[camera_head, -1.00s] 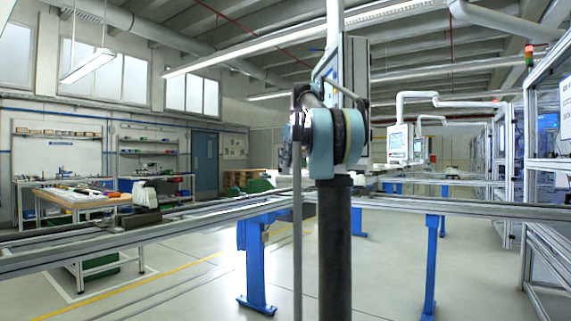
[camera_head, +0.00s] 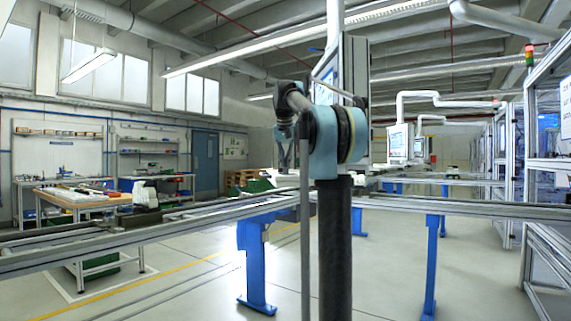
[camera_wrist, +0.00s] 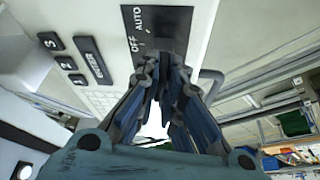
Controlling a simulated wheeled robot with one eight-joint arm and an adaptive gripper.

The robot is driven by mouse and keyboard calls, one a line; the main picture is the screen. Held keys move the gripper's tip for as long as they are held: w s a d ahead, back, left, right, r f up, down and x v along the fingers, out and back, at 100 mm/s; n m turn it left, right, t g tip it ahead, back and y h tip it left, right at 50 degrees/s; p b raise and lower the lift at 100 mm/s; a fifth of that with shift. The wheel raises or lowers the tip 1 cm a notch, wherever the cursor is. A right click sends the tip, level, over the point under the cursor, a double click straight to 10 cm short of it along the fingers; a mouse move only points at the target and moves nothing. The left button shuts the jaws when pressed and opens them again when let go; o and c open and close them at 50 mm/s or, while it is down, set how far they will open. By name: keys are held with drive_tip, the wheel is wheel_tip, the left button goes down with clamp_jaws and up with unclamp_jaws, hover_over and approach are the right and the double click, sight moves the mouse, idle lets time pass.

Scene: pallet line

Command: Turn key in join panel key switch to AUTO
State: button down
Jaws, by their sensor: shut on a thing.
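In the wrist view the join panel (camera_wrist: 205,22) fills the top, its face strongly tilted. A black key switch plate (camera_wrist: 160,20) on it carries the white words OFF and AUTO. My gripper (camera_wrist: 166,62) has its fingertips together at the lower edge of this plate, shut on the key. The fingertips cover the key, so I cannot tell which way it points. In the head view a tall grey panel (camera_head: 357,62) stands behind my arm, and my arm hides much of it.
Number keys (camera_wrist: 60,50) sit on the panel left of the switch. A dark bar-like handle (camera_wrist: 213,82) is just right of my fingers. A conveyor rail (camera_head: 450,208) on blue legs crosses the head view. A workbench (camera_head: 75,197) stands at the left.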

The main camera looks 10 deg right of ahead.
drive_tip(key=shift+m, duration=0.3)
drive_tip(key=m+h, duration=0.1)
drive_tip(key=m, duration=0.1)
drive_tip(key=m+g+h, duration=0.1)
drive_tip(key=m, duration=0.2)
drive_tip(key=shift+w+a+m, duration=0.1)
drive_tip(key=shift+m, duration=0.2)
drive_tip(key=c, duration=2)
unclamp_jaws()
drive_tip(key=o, duration=0.3)
drive_tip(key=shift+o, duration=0.5)
drive_tip(key=o, duration=0.4)
drive_tip(key=shift+r, duration=0.15)
drive_tip(key=shift+r, duration=3.3)
